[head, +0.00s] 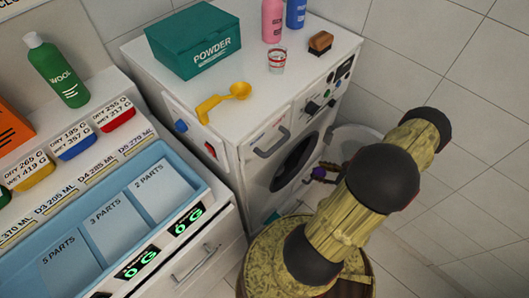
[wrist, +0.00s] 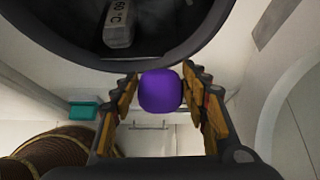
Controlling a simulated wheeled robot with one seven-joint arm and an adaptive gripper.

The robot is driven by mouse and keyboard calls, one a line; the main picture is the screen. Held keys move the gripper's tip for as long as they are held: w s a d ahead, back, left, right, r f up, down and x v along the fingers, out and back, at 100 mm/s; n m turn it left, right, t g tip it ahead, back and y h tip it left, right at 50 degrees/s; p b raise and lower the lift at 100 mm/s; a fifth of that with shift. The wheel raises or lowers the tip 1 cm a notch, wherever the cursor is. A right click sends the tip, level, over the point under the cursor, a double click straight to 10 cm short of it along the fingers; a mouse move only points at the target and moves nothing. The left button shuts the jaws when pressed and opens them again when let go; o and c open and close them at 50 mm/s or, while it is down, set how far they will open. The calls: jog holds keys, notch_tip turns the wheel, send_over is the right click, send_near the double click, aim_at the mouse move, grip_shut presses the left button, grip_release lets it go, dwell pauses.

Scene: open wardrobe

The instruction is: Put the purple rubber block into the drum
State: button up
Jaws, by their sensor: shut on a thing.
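The purple rubber block (wrist: 160,91) sits between the two fingers of my gripper (wrist: 160,84) in the wrist view. My gripper is shut on it. The block also shows as a small purple patch (head: 319,173) in the head view, partly covered by the fingers. The drum (wrist: 185,28) is the dark round opening at the top of the wrist view, just beyond the block. A grey block marked 60 °C (wrist: 118,24) lies inside it. In the head view the drum opening (head: 292,165) is on the washing machine's front, with my gripper (head: 322,172) right of it.
The washing machine (head: 255,125) carries a teal powder box (head: 195,45), yellow scoop (head: 225,98), glass (head: 277,60), brush (head: 320,42) and bottles. A pale round door (head: 352,142) stands open behind my gripper. A drawer unit with a blue tray (head: 60,265) is at left.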

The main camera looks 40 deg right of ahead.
jog(key=w+b, duration=0.1)
jog(key=w, duration=0.5)
jog(key=w+a+b, duration=0.1)
jog(key=w+b, duration=0.1)
jog(key=w, duration=0.4)
jog(key=w+a+b, duration=0.1)
jog(key=w+b, duration=0.1)
jog(key=w, duration=0.4)
jog(key=shift+f+b, duration=1.25)
jog(key=shift+f, duration=0.6)
jog(key=shift+r, duration=0.1)
jog(key=o, duration=1)
